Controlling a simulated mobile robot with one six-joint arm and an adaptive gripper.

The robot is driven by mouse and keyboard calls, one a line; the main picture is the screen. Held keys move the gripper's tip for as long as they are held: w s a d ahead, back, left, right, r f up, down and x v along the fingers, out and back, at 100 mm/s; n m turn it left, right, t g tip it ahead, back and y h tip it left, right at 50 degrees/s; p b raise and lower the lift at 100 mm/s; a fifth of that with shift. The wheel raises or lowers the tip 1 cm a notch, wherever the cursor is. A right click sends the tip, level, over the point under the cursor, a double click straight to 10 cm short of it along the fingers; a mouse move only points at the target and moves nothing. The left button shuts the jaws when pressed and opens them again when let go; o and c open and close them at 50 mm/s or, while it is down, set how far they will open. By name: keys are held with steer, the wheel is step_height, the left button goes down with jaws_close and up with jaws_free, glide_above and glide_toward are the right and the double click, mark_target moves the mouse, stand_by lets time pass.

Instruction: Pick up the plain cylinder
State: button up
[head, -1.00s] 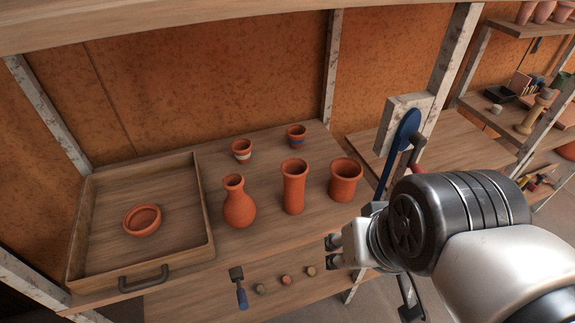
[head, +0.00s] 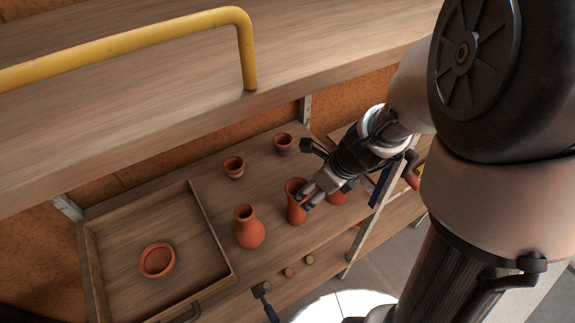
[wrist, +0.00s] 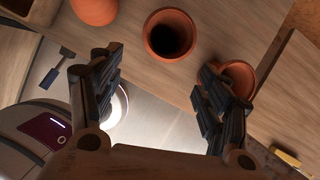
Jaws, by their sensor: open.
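The plain cylinder (head: 293,206), a tall terracotta vase, stands upright on the shelf board. My gripper (head: 309,196) is open in front of it and hides part of its right side in the head view. In the wrist view the cylinder's round dark mouth (wrist: 171,32) lies beyond the fingertips, between their two lines. My gripper (wrist: 158,65) shows nothing between its fingers there. Whether a finger touches the cylinder I cannot tell.
A bottle-necked vase (head: 249,228) stands left of the cylinder, a wide pot (head: 337,199) right of it. In the wrist view my right finger overlaps the wide pot (wrist: 238,72). Two small banded pots stand behind. A tray (head: 207,232) holds a bowl. A yellow-railed shelf (head: 150,95) hangs above.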

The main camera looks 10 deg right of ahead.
steer(key=b, duration=0.4)
glide_above(295, 216)
steer(key=d, duration=0.2)
step_height(295, 216, down, 8)
steer(key=shift+r, duration=0.25)
steer(key=b+x, duration=0.2)
steer(key=x, duration=0.1)
steer(key=b+x, duration=0.1)
steer(key=x, duration=0.1)
steer(key=shift+w+d, duration=0.25)
steer(key=shift+c, duration=0.6)
steer(key=c, duration=1.2)
steer(key=shift+o, duration=0.2)
